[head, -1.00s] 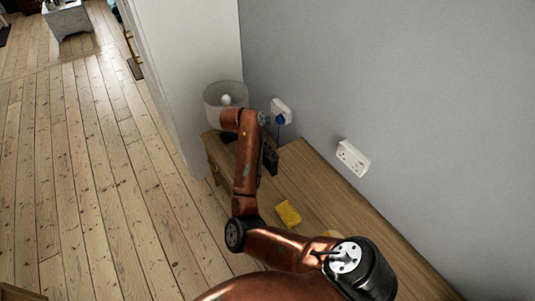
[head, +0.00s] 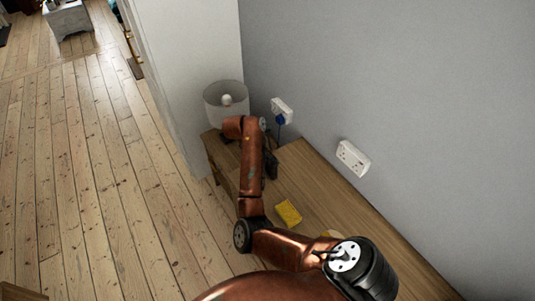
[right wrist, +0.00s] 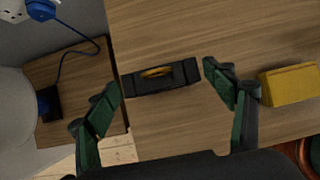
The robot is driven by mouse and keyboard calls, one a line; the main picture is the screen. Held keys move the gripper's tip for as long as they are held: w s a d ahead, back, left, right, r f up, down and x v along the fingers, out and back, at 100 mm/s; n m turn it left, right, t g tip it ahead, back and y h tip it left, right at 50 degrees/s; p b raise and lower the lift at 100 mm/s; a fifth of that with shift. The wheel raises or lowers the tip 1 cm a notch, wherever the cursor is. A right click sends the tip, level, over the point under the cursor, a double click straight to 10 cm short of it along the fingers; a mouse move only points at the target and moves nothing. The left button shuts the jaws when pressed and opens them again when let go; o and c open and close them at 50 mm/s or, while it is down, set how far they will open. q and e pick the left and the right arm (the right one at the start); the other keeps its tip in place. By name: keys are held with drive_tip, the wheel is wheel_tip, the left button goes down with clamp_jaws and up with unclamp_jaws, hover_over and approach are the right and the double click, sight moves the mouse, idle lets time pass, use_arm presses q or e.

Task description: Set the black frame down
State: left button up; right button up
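The black frame (right wrist: 137,84) is a dark rectangular piece with a yellow-gold curved part in its middle. In the right wrist view it is on the wooden table, between the spread green fingers of my right gripper (right wrist: 162,80). The gripper is open, with a gap between each finger and the frame. Whether the frame stands or lies flat is hard to tell from above. In the head view my copper right arm reaches over the table and largely hides the gripper and the frame. My left gripper is in neither view.
A yellow sponge (head: 288,213) lies on the wooden table (head: 325,205), right of the frame in the wrist view (right wrist: 289,85). A white lamp (head: 227,105) stands at the far end. Wall sockets (head: 352,158) and a blue plug (head: 280,119) with its cord are close by.

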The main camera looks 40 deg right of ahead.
drive_tip(key=shift+o, duration=0.8)
drive_tip(key=shift+r, duration=0.15)
drive_tip(key=shift+w+a+r, duration=0.1)
drive_tip(key=shift+a+r, duration=0.05)
drive_tip(key=shift+r, duration=0.15)
drive_tip(key=v, duration=1.1)
